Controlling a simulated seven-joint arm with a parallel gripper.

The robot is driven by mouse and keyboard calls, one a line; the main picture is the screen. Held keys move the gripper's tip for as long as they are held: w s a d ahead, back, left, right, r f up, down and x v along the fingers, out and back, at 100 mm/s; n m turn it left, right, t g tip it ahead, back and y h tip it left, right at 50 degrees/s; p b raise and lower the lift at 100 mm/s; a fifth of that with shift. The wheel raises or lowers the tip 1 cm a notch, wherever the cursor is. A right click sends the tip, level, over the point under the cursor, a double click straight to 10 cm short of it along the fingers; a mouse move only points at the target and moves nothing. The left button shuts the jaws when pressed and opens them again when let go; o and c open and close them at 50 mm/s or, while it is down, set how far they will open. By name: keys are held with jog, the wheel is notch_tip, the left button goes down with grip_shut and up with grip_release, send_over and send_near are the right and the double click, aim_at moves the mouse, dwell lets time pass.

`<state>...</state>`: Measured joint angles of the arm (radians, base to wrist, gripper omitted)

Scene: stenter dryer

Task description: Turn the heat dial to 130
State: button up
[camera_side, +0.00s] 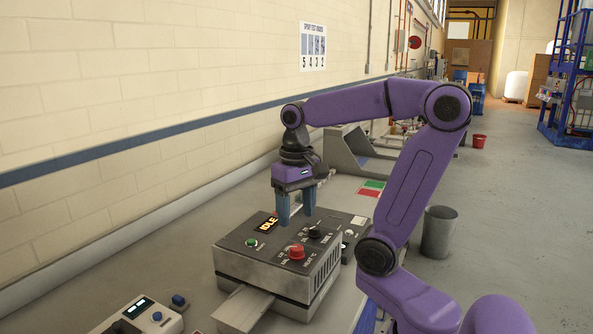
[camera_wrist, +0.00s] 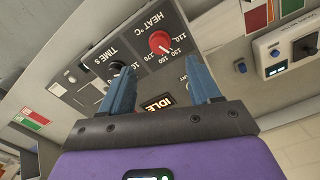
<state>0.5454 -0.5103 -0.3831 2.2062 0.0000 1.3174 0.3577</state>
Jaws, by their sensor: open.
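The heat dial is a red knob (camera_side: 296,252) on the sloped top of a grey dryer box (camera_side: 245,266). In the wrist view the red heat dial (camera_wrist: 159,42) sits by printed numbers from 110 to 170. I cannot tell for sure which number its mark points to. My gripper (camera_side: 296,218) is open and empty, its blue fingers pointing down over the back of the box, beyond the red dial and apart from it. In the wrist view my gripper (camera_wrist: 156,66) has its fingers spread, with the red dial past the tips.
A black TIME dial (camera_side: 314,233) stands close behind the red one. A lit IDLE display (camera_side: 267,226) and a green button (camera_side: 252,243) are on the same panel. A grey control box with a blue knob (camera_side: 178,300) stands at front left. A bin (camera_side: 438,232) is on the floor.

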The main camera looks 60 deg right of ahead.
notch_tip(320, 180, up, 9)
dwell(0.4)
dwell(0.4)
jog(key=s+a+f+n, duration=0.6)
jog(key=f+n, duration=0.2)
jog(key=f, duration=0.1)
jog(key=s+a+f+n, duration=0.7)
jog(key=f+n, duration=0.2)
jog(key=shift+s, duration=0.2)
dwell(1.5)
